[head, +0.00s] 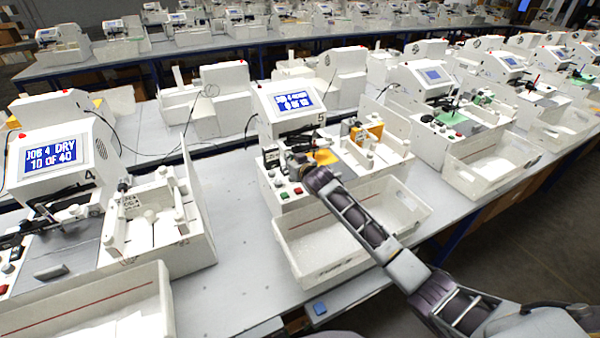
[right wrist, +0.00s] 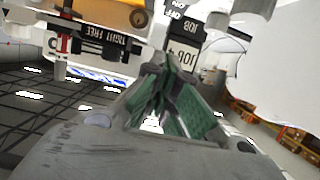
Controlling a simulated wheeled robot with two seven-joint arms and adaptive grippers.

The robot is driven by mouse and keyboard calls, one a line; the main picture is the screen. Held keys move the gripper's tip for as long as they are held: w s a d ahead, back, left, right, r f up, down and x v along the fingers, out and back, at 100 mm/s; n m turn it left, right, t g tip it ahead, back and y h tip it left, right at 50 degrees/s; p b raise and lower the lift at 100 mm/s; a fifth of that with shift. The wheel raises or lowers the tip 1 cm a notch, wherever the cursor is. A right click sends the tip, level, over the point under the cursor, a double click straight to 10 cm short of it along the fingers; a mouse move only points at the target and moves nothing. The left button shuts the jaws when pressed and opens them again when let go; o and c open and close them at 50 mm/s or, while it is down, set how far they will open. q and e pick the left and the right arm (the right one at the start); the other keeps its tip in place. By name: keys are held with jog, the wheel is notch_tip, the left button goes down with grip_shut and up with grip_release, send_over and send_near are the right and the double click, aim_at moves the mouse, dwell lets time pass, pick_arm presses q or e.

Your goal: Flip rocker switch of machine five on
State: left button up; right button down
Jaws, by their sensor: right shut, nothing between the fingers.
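Machine five (head: 290,103) is a white plotter with a lit blue screen and a "5" beside it, in the middle of the head view. Its front panel carries a red button (head: 298,191) and a green button (head: 284,196). A dark part (head: 271,157) stands on its left side; I cannot tell whether it is the rocker switch. My right gripper (head: 298,162) reaches over the front of the machine, among its parts. In the right wrist view its green-padded fingers (right wrist: 168,100) are shut and empty, close to a black-and-white "JOB" label (right wrist: 183,55). My left gripper is not in view.
A white open tray (head: 412,207) stands in front of machine five, under my right arm. Machine four (head: 52,158) stands to the left, another plotter (head: 428,78) to the right. A "TIGHT FREE" label (right wrist: 100,34) is close to the gripper. Grey table (head: 240,250) is clear between trays.

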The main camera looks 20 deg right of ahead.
jog(key=shift+s+f+b+v, duration=0.1)
jog(key=shift+f+b+v, duration=0.15)
jog(key=shift+v, duration=1.1)
jog(key=shift+s+f+b+v, duration=0.1)
jog(key=shift+f+b+v, duration=0.2)
jog(key=shift+v, duration=1)
jog(key=shift+s+f+b+v, duration=0.1)
jog(key=shift+f+b+v, duration=0.15)
jog(key=shift+v, duration=1.1)
